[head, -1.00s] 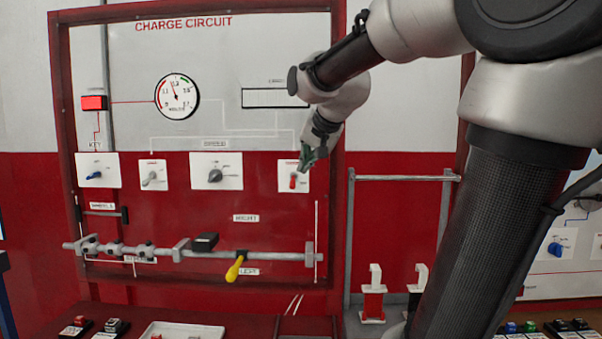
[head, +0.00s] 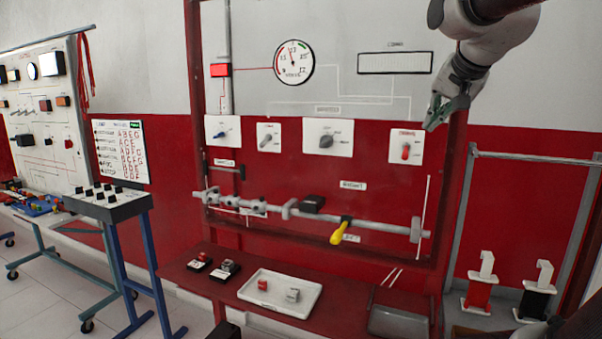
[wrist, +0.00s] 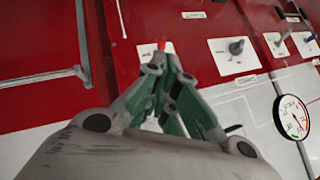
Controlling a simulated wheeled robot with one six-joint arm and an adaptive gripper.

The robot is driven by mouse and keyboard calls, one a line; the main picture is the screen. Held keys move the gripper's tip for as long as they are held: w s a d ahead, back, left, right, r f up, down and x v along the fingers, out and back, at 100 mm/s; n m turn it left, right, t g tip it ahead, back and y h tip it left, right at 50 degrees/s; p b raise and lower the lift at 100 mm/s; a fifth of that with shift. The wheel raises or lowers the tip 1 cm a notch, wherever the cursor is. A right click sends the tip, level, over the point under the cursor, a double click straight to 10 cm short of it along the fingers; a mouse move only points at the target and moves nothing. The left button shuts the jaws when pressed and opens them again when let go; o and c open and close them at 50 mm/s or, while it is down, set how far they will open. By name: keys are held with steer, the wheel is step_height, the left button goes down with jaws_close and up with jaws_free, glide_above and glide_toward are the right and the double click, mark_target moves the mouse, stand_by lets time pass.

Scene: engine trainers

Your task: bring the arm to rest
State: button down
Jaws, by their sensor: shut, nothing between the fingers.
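My gripper (head: 436,124) is at the upper right of the head view, in front of the charge circuit board, with green fingers closed and empty. It is just right of and above the red switch (head: 405,151) on its white plate, and looks apart from it. In the wrist view the gripper (wrist: 168,72) points toward that red switch (wrist: 161,44), which its fingertips partly cover. My upper arm is mostly out of the head view.
The board carries a gauge (head: 294,62), several knobs and a rail with a yellow handle (head: 341,232). A red bench with a white tray (head: 308,305) stands below. A metal frame (head: 530,157) is at right. A blue-legged stand (head: 107,207) is at left.

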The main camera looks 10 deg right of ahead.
steer(key=s+a+f+n+g, duration=0.2)
steer(key=s+f+n, duration=0.2)
steer(key=s+f, duration=0.5)
steer(key=s+a+f+n+g+y, duration=0.1)
steer(key=s+a+f+n+g, duration=0.2)
steer(key=s+f, duration=0.6)
step_height(320, 180, down, 2)
steer(key=shift+s+a+f+n, duration=0.1)
steer(key=shift+s+a+n, duration=0.2)
steer(key=shift+n, duration=0.7)
